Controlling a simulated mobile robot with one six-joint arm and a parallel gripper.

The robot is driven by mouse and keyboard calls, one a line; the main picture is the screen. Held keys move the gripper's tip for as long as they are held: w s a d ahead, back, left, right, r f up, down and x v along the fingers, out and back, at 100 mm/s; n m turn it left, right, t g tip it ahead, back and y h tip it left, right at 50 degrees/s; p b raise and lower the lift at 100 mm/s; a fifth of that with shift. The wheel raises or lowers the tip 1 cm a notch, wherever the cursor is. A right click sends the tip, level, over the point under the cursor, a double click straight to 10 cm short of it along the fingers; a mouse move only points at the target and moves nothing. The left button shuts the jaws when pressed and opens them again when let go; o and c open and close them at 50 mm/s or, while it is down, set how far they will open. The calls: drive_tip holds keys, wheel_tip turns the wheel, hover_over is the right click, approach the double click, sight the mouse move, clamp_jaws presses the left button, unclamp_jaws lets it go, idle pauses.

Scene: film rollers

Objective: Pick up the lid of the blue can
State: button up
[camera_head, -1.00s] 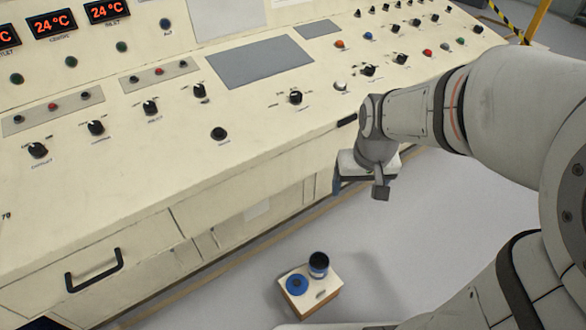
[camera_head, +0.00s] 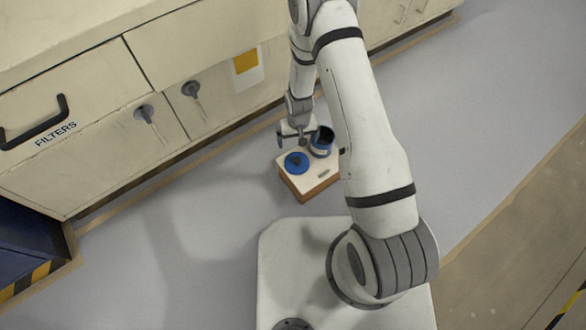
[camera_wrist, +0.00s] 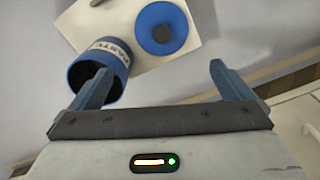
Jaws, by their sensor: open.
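The blue can's lid (camera_head: 296,162) is a flat blue disc with a dark knob, lying on a small pale-topped box (camera_head: 319,184). In the wrist view the lid (camera_wrist: 150,18) is beyond the space between the fingertips, apart from both. The blue can (camera_head: 322,141) stands beside the lid, its dark mouth open. In the wrist view the can (camera_wrist: 103,60) has a white label and is partly hidden by the left finger; I cannot tell whether they touch. My gripper (camera_wrist: 158,80) is open and empty, its blue fingers spread. In the head view my gripper (camera_head: 294,138) is just behind the lid.
A cream cabinet (camera_head: 75,95) with handles and a yellow label runs along the back. Grey floor (camera_head: 200,215) is clear left of the box. A dark blue unit with striped edging (camera_head: 28,245) stands at the lower left.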

drive_tip(key=b, duration=0.2)
hover_over(297, 160)
wheel_tip(297, 160, down, 8)
drive_tip(key=shift+w+a+r, duration=0.1)
drive_tip(key=shift+r, duration=0.05)
wheel_tip(297, 160, down, 5)
drive_tip(key=shift+f+b, duration=0.15)
drive_tip(key=shift+b, duration=1.1)
drive_tip(key=c, duration=0.8)
